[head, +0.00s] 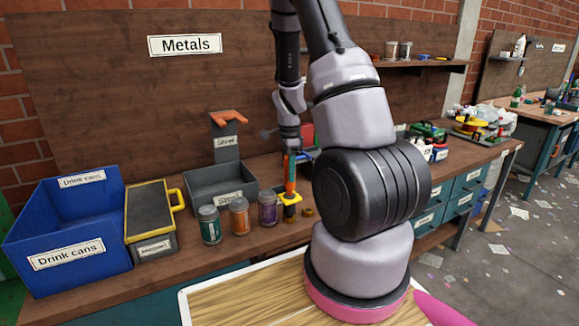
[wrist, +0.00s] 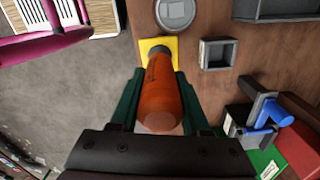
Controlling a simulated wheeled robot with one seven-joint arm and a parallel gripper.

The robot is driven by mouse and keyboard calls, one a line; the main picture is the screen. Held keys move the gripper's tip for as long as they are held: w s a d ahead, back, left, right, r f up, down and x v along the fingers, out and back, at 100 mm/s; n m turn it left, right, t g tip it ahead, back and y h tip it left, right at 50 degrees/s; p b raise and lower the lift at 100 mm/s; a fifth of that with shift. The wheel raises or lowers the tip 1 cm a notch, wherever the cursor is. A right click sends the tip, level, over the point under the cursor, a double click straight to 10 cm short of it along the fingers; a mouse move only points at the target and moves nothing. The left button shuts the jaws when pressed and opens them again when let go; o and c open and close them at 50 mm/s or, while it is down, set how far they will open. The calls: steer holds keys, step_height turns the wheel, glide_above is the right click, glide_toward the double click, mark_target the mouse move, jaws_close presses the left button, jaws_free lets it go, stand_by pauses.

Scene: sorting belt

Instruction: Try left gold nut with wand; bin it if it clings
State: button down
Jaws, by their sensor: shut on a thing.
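My gripper (wrist: 160,105) is shut on the orange wand (wrist: 160,88), which shows between its green fingers in the wrist view. In the head view the wand (head: 290,180) hangs about upright, with a yellow collar and a dark lower end. That end is at or just above a small gold nut (head: 289,217) on the bench; I cannot tell if they touch. A second gold nut (head: 308,212) lies just right of it. The wrist view shows no nut; the wand and its yellow collar (wrist: 150,43) cover that spot.
Green (head: 209,229), orange (head: 239,219) and purple (head: 267,211) jars stand left of the wand. Behind them is a grey bin (head: 219,197) with a labelled post. A yellow-handled box (head: 150,212) and the blue drink-cans bin (head: 64,230) stand farther left.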

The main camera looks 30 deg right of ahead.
steer(key=shift+f, duration=0.45)
stand_by(0.6)
steer(key=shift+r, duration=0.15)
stand_by(0.4)
steer(key=shift+r, duration=3.35)
step_height(320, 180, up, 20)
steer(key=shift+r, duration=0.15)
stand_by(1.1)
steer(key=shift+w, duration=0.15)
